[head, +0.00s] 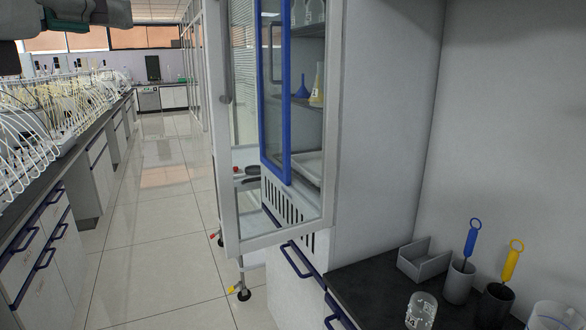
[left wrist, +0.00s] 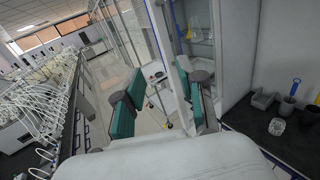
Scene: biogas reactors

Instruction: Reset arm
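My left gripper (head: 100,14) shows only in part at the top left edge of the head view, dark grey with teal pads. In the left wrist view it is open (left wrist: 160,88), its two teal-padded fingers spread with nothing between them. The grey-framed glass door (head: 231,130) of a cabinet (head: 385,130) stands open, and in the left wrist view it lies behind and beside the right finger. I cannot tell the gap between them. My right gripper is in neither view.
A blue-framed pane (head: 275,170) covers part of the cabinet's shelves, which hold flasks. A dark counter (head: 375,290) at right bears a grey tray (head: 424,262), a glass beaker (head: 421,311) and cups with blue and yellow-handled tools. A tiled aisle (head: 150,230) runs free beside a tube-covered bench (head: 60,150).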

